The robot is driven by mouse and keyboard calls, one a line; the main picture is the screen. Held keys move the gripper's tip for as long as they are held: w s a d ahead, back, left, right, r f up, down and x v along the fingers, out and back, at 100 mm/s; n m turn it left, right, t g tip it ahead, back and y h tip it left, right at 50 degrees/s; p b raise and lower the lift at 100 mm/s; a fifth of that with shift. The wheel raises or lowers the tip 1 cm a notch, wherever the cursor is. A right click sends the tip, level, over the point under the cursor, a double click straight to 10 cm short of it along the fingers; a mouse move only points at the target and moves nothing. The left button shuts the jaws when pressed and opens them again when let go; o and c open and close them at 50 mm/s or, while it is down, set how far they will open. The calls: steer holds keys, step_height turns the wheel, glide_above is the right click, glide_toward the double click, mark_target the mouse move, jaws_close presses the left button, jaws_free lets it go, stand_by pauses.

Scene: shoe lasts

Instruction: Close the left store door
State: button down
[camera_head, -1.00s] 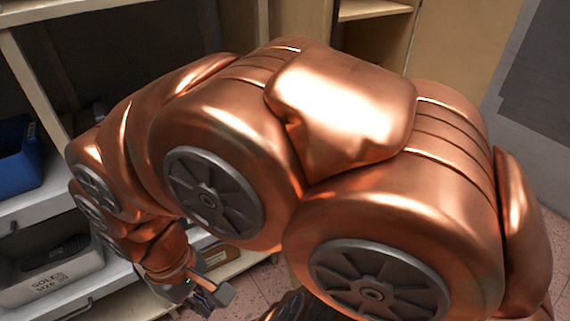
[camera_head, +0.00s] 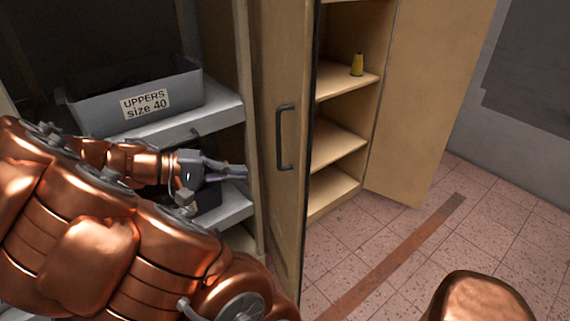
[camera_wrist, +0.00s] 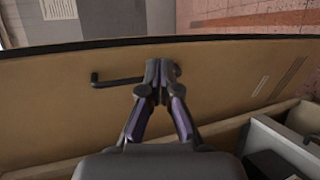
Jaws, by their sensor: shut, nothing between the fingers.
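The left store door (camera_head: 277,85) is a tan panel standing open, seen at a steep angle in the head view, with a dark bar handle (camera_head: 285,137) on its outer face. The same door (camera_wrist: 60,115) spans the wrist view, its handle (camera_wrist: 115,82) partly hidden behind my fingers. My gripper (camera_head: 243,172) is shut and empty, pointing at the handle side of the door. In the wrist view my gripper (camera_wrist: 160,66) has its fingertips together in front of the panel; I cannot tell whether they touch it.
Tiled floor (camera_head: 380,235) is clear in front of the store.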

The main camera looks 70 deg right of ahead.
steer(key=w+d+f+g+h+b, duration=0.2)
steer(key=w+d+h+b, duration=0.1)
steer(key=w+d, duration=0.2)
glide_toward(296, 149)
steer(key=shift+m, duration=0.4)
steer(key=x, duration=0.6)
steer(key=shift+s+d+p, duration=0.1)
steer(key=shift+d+p, duration=0.1)
steer(key=shift+p, duration=0.15)
steer(key=shift+s+d, duration=0.25)
